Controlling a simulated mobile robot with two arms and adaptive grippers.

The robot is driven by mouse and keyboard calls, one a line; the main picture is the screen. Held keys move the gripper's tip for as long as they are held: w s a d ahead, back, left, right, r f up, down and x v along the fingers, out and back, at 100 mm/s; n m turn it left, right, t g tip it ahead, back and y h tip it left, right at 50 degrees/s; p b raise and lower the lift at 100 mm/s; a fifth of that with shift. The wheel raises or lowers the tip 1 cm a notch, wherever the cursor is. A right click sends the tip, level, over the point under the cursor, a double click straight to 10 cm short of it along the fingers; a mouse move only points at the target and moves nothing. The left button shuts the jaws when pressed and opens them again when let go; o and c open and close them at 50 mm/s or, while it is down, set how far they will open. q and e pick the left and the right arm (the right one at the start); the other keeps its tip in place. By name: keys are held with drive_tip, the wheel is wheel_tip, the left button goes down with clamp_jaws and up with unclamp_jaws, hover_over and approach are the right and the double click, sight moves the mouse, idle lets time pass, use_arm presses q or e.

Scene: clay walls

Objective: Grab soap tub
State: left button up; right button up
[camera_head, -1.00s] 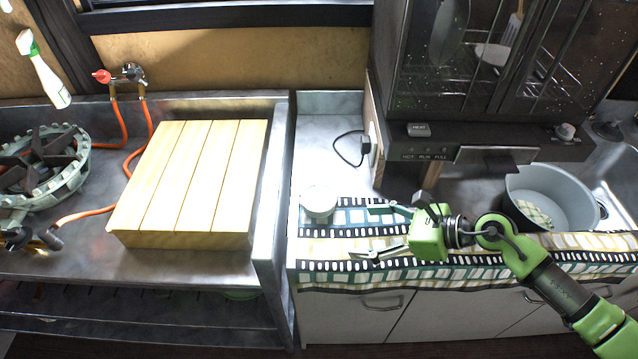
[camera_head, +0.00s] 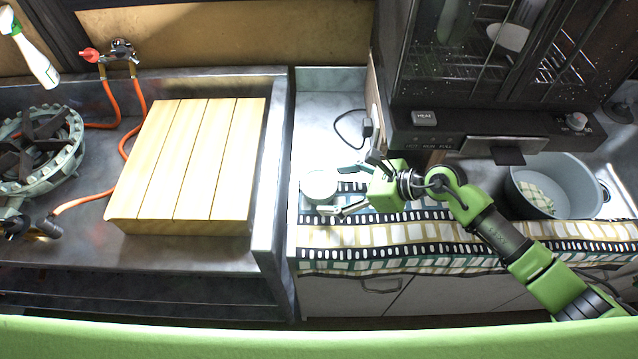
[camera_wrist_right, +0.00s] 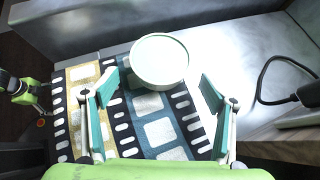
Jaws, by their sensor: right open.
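The soap tub is a small round white tub (camera_head: 319,187) standing upright at the left end of the patterned cloth on the right counter. It also shows in the right wrist view (camera_wrist_right: 159,62), with its pale lid facing up. My right gripper (camera_head: 333,190) is open and empty, to the right of the tub, its fingers pointing at it. In the right wrist view the fingertips (camera_wrist_right: 160,89) are spread wide, on the near side of the tub, and do not appear to touch it. A green part, apparently my left gripper (camera_wrist_right: 25,91), shows at that view's left edge; its jaws are too small to judge.
The patterned cloth (camera_head: 450,232) covers the counter's front. A metal side wall (camera_head: 268,170) stands left of the tub. A black cable (camera_head: 345,130) and the dark dish cabinet (camera_head: 470,135) are behind. A grey basin (camera_head: 565,190) stands right. Bare counter lies behind the tub.

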sight(320, 183)
drive_tip(key=a, duration=0.1)
drive_tip(key=w+a, duration=0.1)
drive_tip(key=a+p, duration=0.1)
drive_tip(key=shift+w+a, duration=0.25)
drive_tip(key=shift+a, duration=0.1)
drive_tip(key=shift+w+a+f, duration=0.1)
drive_tip(key=shift+a+f, duration=0.15)
drive_tip(key=shift+f, duration=0.05)
drive_tip(key=c, duration=1.4)
drive_tip(key=shift+d+r, duration=0.1)
drive_tip(key=shift+r, duration=0.05)
